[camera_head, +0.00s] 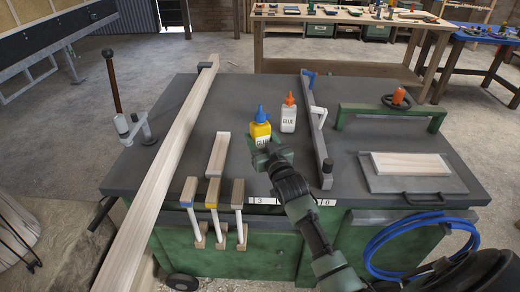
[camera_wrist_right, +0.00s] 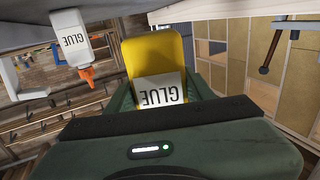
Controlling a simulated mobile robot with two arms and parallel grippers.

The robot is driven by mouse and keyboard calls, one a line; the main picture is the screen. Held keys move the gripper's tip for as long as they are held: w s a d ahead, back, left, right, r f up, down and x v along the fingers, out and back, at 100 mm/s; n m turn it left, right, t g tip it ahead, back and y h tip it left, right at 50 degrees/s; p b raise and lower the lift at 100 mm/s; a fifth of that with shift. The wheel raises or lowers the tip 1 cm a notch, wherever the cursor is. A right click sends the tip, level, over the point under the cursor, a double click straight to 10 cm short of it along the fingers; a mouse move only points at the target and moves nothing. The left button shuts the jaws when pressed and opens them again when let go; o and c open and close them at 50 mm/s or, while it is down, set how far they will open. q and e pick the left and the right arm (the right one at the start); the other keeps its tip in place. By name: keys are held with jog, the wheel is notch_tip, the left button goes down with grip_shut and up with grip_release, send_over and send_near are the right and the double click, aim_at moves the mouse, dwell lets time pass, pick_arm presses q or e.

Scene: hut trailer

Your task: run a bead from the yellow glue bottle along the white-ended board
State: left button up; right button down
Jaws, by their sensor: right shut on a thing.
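The yellow glue bottle (camera_head: 262,130), with a blue cap, is upright near the middle of the grey bench top. My right gripper (camera_head: 268,150) is shut on it from the near side. In the right wrist view the yellow bottle (camera_wrist_right: 155,58) fills the space between the fingers, its label upside down; its top is out of that picture. Three short boards lie at the front edge of the bench, their near ends marked blue, yellow and white. The white-ended board (camera_head: 238,189) is the right one of these, left of my right gripper. My left gripper is not in view.
A white glue bottle (camera_head: 289,115) with an orange cap stands just behind the yellow one. A long plank (camera_head: 165,165) crosses the bench at left; a short loose board (camera_head: 217,155) lies nearer. A long bar clamp (camera_head: 316,125) and a green handle (camera_head: 390,112) are at right.

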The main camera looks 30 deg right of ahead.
notch_tip(320, 180, up, 13)
jog(key=shift+r, duration=0.1)
notch_tip(320, 180, up, 8)
jog(key=p, duration=0.8)
jog(key=shift+r, duration=0.25)
jog(key=shift+f, duration=0.1)
